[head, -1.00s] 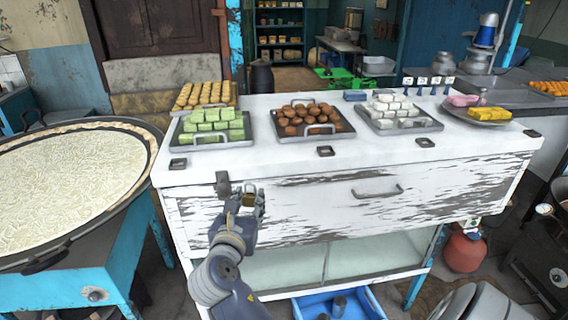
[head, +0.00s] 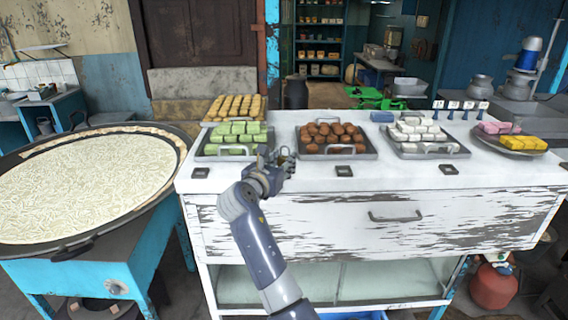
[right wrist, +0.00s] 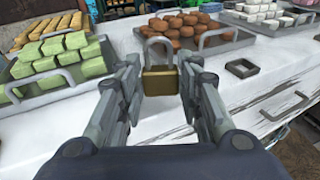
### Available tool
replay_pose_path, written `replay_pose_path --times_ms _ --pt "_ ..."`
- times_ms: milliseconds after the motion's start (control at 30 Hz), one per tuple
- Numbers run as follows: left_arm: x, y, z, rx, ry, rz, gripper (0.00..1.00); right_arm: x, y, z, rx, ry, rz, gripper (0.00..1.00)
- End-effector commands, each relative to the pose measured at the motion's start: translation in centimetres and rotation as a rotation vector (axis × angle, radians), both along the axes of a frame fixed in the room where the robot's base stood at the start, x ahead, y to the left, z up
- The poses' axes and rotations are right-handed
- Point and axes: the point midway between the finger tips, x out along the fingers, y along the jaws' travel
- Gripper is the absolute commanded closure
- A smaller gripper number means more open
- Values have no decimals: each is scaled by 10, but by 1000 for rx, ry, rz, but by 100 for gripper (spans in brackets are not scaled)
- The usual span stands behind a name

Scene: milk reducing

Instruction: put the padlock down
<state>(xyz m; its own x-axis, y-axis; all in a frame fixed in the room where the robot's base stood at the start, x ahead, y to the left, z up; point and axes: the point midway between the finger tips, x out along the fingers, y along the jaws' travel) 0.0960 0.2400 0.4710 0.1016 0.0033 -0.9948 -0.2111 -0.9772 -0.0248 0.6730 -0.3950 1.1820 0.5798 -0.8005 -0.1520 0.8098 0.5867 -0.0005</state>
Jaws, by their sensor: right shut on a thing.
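The brass padlock (right wrist: 161,80) with a grey shackle is between the fingertips of my right gripper (right wrist: 161,88), which is shut on it. In the right wrist view the padlock is upright, in front of the white counter top. In the head view my right gripper (head: 276,163) is over the counter's front edge, between the green and brown sweet trays; the padlock (head: 284,152) shows only as a small bit there. I cannot tell how high it is above the counter (head: 400,174). My left gripper is not in view.
Trays of green sweets (head: 207,146), brown sweets (head: 370,155) and white sweets (head: 462,154) stand on the counter. Small dark square fittings (head: 344,171) lie along its front edge. A wide pan (head: 170,190) stands at left. Bare counter lies in front of the brown tray.

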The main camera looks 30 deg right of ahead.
Motion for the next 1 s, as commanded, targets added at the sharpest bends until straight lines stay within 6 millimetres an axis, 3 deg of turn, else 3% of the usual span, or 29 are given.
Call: replay_pose_path --times_ms 100,267,600,967,1000 --pt "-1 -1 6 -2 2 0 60 18 -15 0 -1 0 0 94" --pt "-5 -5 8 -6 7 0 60 29 -25 -2 -1 -2 2 94" --pt "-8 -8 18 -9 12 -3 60 31 -26 -36 -1 0 2 94" --pt "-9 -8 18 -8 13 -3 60 31 -26 -41 -1 -1 2 94" --pt "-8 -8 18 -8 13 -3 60 31 -26 -42 0 0 2 65"
